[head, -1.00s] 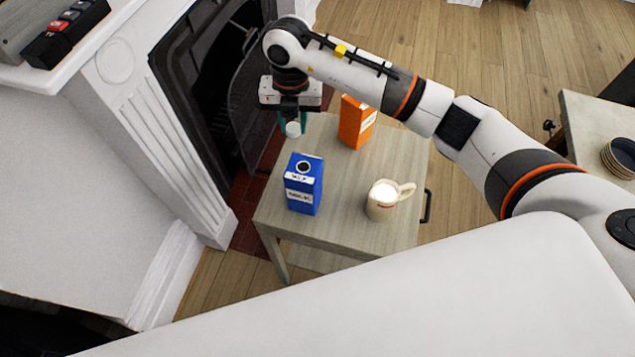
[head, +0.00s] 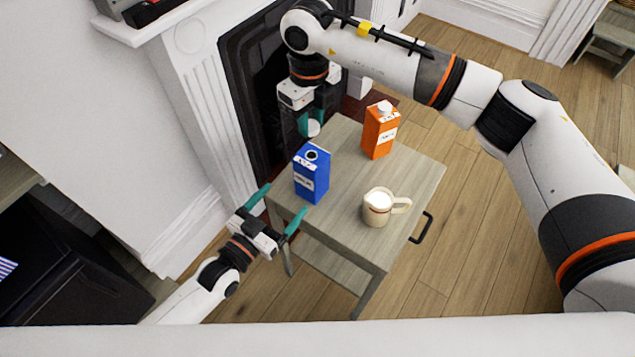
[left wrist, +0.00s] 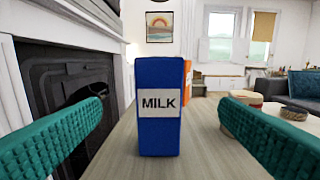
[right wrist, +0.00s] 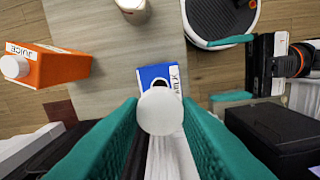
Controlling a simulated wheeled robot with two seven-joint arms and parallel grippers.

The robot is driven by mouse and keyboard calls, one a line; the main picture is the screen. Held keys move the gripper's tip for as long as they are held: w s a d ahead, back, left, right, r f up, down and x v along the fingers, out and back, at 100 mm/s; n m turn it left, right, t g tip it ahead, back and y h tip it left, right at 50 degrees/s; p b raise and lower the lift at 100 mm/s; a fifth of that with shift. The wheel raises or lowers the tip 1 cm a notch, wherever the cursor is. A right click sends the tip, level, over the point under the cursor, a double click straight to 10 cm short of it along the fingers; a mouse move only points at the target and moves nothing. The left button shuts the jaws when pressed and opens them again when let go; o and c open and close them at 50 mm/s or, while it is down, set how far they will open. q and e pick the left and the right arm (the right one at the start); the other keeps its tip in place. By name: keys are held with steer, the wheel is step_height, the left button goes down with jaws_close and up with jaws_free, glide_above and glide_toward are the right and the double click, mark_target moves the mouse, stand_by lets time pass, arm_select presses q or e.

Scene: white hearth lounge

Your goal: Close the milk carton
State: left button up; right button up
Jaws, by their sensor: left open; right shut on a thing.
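The blue milk carton (head: 312,180) stands upright on the small table (head: 345,225); its dark round top opening is uncovered. It also shows in the left wrist view (left wrist: 160,125), between the spread fingers, and in the right wrist view (right wrist: 152,74). My right gripper (head: 314,122) is shut on a white round cap (right wrist: 160,111), held behind the carton and apart from it in the head view. My left gripper (head: 276,212) is open and empty, its fingers pointing at the carton from the front left, not touching it.
An orange juice carton (head: 380,132) with a white cap stands at the table's back. A cream jug (head: 378,207) with white contents stands right of the milk carton. The fireplace (head: 250,75) is close behind and left of the table.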

arm_select(q)
steer(key=shift+w+a+f, duration=0.1)
steer(key=shift+w, duration=0.1)
steer(key=x, duration=1.2)
steer(key=c, duration=1.5)
arm_select(e)
glide_above(312, 156)
steer(key=shift+f, duration=2.5)
